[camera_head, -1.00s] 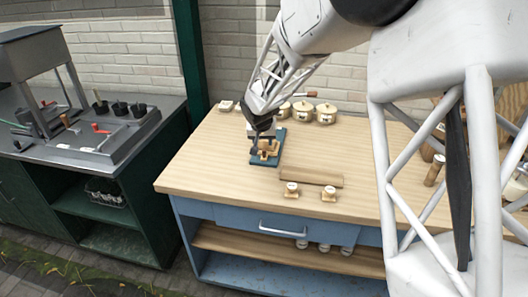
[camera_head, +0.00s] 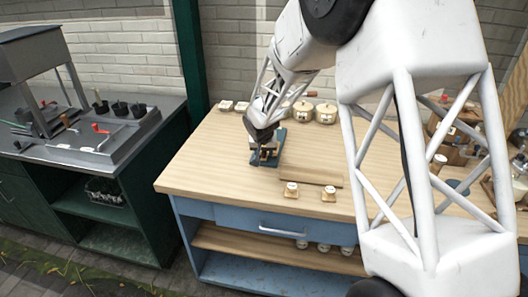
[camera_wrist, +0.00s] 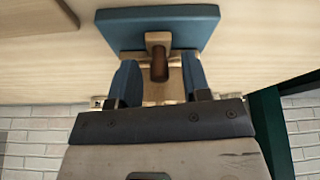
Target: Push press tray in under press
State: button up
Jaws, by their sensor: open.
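In the head view the press (camera_head: 281,133) is a small blue-teal piece on the wooden bench, partly hidden by my gripper (camera_head: 264,154). In the wrist view a blue slab (camera_wrist: 190,24) lies on the bench top. A pale wooden piece with a dark round knob (camera_wrist: 159,68), seemingly the press tray, lies at the slab's edge. My gripper (camera_wrist: 161,74) is open, with its two blue fingers on either side of the knob. I cannot tell whether the fingers touch the wood. How far the tray sits under the press is hidden.
Two small wooden stamps (camera_head: 291,190) and a flat board (camera_head: 310,176) lie on the bench (camera_head: 215,165) nearer the front. Lidded pots (camera_head: 326,113) stand behind. Small white items (camera_head: 227,105) sit at the back left. The left part of the bench is clear.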

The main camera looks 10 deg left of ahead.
jog(key=shift+w+f, duration=0.1)
jog(key=shift+f, duration=0.15)
grip_shut()
jog(key=shift+w, duration=0.1)
jog(key=w, duration=1.3)
jog(key=shift+w+r, duration=0.1)
jog(key=shift+w, duration=0.05)
grip_release()
